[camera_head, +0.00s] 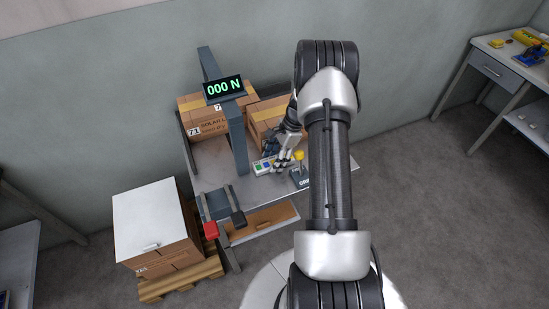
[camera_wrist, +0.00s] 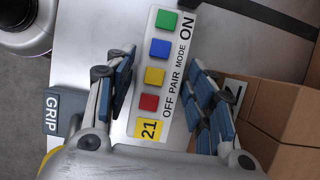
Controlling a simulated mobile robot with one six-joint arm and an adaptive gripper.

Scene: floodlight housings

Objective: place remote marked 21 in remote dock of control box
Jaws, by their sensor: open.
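The remote marked 21 (camera_wrist: 162,72) is a pale bar with green, blue, yellow and red buttons and a yellow 21 label. It lies on the metal table top and also shows in the head view (camera_head: 263,166). My gripper (camera_wrist: 163,80) is open, its blue-padded fingers on either side of the remote with gaps visible. In the head view my gripper (camera_head: 282,158) is over the table at the remote's right end. I cannot make out a control box or remote dock for certain.
A grey post (camera_head: 236,140) carries a 000 N display (camera_head: 224,88). Cardboard boxes (camera_head: 205,117) stand behind.

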